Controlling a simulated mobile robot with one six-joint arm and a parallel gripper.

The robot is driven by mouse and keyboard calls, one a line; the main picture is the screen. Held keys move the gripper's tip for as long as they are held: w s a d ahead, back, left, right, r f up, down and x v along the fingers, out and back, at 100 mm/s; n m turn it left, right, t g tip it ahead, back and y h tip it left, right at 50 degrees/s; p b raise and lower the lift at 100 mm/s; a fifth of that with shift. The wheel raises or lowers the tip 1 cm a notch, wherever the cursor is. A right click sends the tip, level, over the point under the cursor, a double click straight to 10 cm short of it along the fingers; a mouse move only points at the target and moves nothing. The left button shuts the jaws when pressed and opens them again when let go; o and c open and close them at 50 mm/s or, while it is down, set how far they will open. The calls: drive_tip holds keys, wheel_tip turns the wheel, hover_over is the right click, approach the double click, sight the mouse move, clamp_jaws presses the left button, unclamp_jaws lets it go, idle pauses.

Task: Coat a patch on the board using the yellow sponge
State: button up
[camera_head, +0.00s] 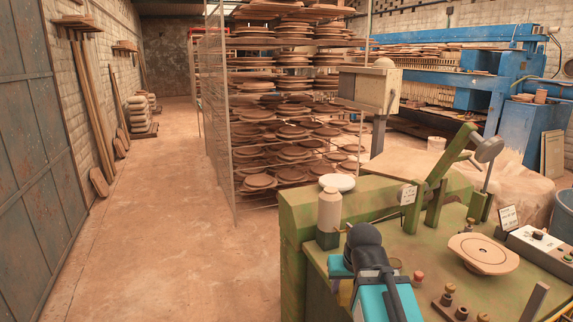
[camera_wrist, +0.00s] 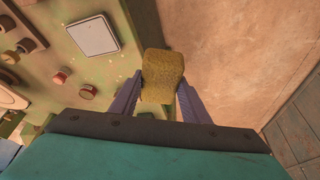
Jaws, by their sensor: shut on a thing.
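The yellow sponge (camera_wrist: 162,74) sits between the two fingers of my gripper (camera_wrist: 161,84) in the wrist view. The gripper is shut on it, and the sponge sticks out past the fingertips. A pale square board (camera_wrist: 92,37) with a dark edge lies on the green machine top, left of the sponge in the wrist view and apart from it. In the head view my teal and dark arm shows at the bottom centre. The sponge, the fingertips and the board cannot be made out there.
The green machine top (camera_head: 431,248) carries a round brown plate (camera_head: 484,253), knobs, a lever and a white bottle (camera_head: 329,210). In the wrist view, red buttons (camera_wrist: 61,76) lie left of the sponge. Open floor (camera_head: 190,240) lies left of the machine. Racks of discs (camera_head: 290,130) stand behind.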

sight(346, 282)
drive_tip(key=r, duration=0.2)
drive_tip(key=w+r, duration=0.1)
drive_tip(key=r, duration=0.2)
drive_tip(key=shift+w+r, duration=0.3)
drive_tip(key=shift+r, duration=0.55)
drive_tip(key=shift+d, duration=0.1)
